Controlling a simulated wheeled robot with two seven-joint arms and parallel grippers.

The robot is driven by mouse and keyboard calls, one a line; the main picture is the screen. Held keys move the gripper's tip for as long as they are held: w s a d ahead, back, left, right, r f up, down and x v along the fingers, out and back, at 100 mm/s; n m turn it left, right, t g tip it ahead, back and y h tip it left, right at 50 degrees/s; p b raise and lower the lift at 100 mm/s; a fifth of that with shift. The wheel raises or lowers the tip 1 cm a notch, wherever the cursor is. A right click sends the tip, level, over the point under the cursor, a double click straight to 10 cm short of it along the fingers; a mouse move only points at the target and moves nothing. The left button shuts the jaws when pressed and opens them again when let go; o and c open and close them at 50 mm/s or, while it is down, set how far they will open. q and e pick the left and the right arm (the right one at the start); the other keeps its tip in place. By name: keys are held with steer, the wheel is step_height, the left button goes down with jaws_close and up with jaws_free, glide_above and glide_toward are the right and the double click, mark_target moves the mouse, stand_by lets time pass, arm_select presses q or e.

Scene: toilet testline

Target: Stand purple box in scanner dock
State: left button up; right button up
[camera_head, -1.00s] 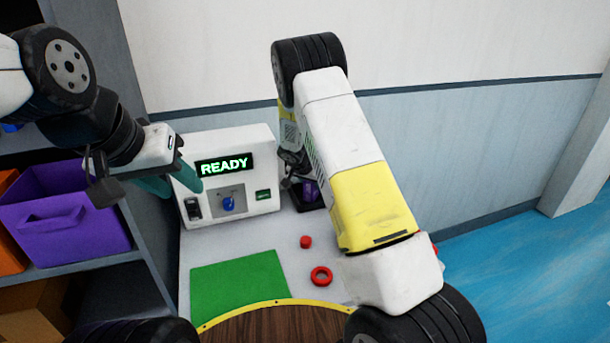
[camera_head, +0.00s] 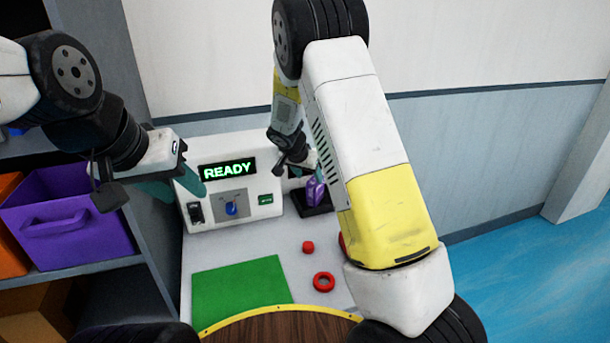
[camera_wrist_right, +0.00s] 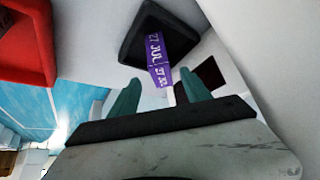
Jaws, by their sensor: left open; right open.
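The purple box (camera_head: 316,192) stands in the black scanner dock (camera_head: 318,211), just right of the white scanner machine (camera_head: 226,160). In the right wrist view the purple box (camera_wrist_right: 158,55), with white printed letters, rises from the black dock (camera_wrist_right: 136,42). My right gripper (camera_head: 310,172) is open close to the box; in the wrist view its teal fingers (camera_wrist_right: 160,95) are spread, with the box's near end just beyond them. The box's lower part is partly hidden by my right arm. My left gripper (camera_head: 175,188) is open and empty in front of the machine's left side.
The machine's display (camera_head: 228,168) reads READY in green. A green mat (camera_head: 240,290), a red cap (camera_head: 308,247) and a red ring (camera_head: 323,281) lie on the white table. A purple bin (camera_head: 70,225) sits on the left shelf. A red bin (camera_wrist_right: 28,45) shows in the wrist view.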

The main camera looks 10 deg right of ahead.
steer(key=s+d+r+n+y, duration=0.2)
steer(key=s+d+r+y, duration=0.15)
steer(key=s+r, duration=1.4)
steer(key=s+r+n+y, duration=0.1)
steer(key=s+r+n, duration=0.1)
steer(key=s, duration=0.7)
steer(key=s+a+r+n+y, duration=0.1)
steer(key=s+r+n, duration=0.1)
steer(key=s, duration=0.8)
steer(key=shift+r+n+t, duration=0.25)
steer(key=shift+n+t, duration=0.15)
steer(key=shift+n, duration=0.3)
